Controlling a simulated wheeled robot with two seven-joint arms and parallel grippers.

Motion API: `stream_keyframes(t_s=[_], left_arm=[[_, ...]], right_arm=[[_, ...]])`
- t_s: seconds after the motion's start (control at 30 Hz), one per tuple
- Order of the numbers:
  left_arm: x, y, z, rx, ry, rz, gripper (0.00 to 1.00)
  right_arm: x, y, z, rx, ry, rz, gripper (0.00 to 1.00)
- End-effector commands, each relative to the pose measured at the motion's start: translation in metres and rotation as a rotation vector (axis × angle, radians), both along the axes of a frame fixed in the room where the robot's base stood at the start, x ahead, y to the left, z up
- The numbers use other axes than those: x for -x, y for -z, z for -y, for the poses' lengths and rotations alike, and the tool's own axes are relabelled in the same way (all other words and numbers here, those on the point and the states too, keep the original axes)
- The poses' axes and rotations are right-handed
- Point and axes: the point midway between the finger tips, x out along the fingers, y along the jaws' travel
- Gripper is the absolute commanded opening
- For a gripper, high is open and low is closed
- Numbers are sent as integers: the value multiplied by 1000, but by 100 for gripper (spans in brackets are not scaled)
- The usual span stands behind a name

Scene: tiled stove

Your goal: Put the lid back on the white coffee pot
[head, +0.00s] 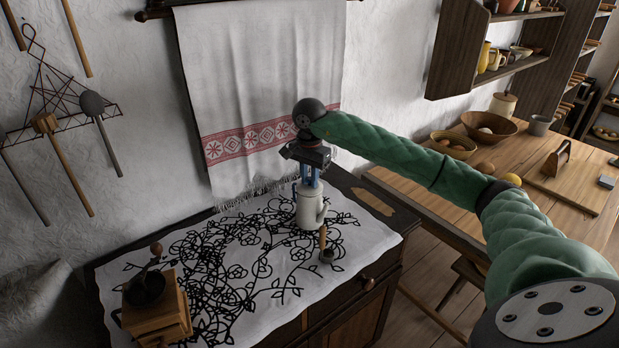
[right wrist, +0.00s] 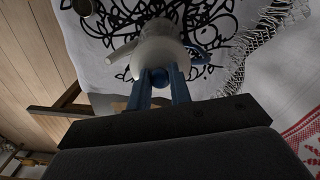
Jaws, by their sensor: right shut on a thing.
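The white coffee pot (head: 310,210) stands upright on the cloth-covered cabinet; its body (right wrist: 158,42) also shows in the right wrist view, with a spout to the left and a blue handle to the right. My right gripper (head: 311,178) is directly above the pot, pointing down. In the right wrist view its blue fingers (right wrist: 160,88) are closed around the small blue knob of the lid (right wrist: 175,74), at the pot's top. The fingers hide much of the lid and the rim, so I cannot tell whether lid and pot touch. My left gripper is out of view.
A wooden coffee grinder (head: 156,306) stands at the cloth's front left. A small wooden-handled scoop (head: 324,248) is just in front of the pot. A white towel (head: 262,95) hangs behind. A wooden table (head: 480,195) with bowls is at the right. The cloth's middle (head: 250,262) is clear.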

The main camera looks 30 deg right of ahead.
Motion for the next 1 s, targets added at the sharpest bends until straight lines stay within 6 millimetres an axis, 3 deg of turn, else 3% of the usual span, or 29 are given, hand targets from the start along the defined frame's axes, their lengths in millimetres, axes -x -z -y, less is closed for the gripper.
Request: stream_keyframes(t_s=[1.0], left_arm=[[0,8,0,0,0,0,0]], right_arm=[[0,0,0,0,0,1,0]])
